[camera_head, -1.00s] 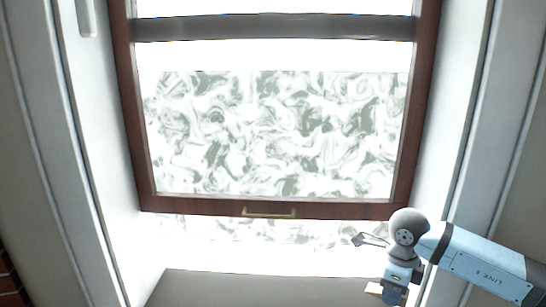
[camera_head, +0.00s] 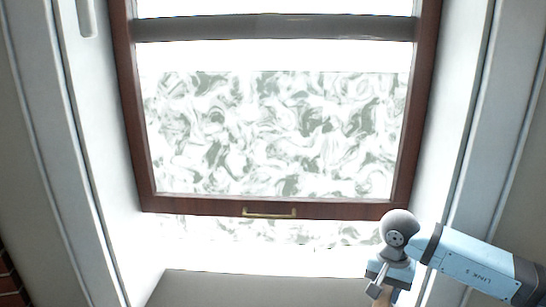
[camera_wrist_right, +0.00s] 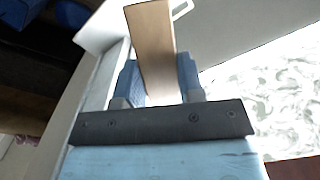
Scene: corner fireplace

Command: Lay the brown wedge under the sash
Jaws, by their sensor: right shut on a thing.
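The sash (camera_head: 330,207) has a reddish-brown frame with a brass handle (camera_head: 269,213) on its bottom rail. It is raised, with a bright gap between its bottom rail and the grey sill (camera_head: 250,288). My right gripper (camera_head: 380,283) is in front of the lower right part of the opening, below the sash's right corner. In the right wrist view, its blue fingers (camera_wrist_right: 158,82) are shut on the brown wedge (camera_wrist_right: 150,35), which sticks out beyond them. In the head view the wedge is mostly hidden by the gripper. My left gripper is not in view.
White window reveals (camera_head: 452,130) stand on both sides, the right one close to my right arm. The left and middle of the sill are clear. A pale handle (camera_head: 86,17) is at the upper left.

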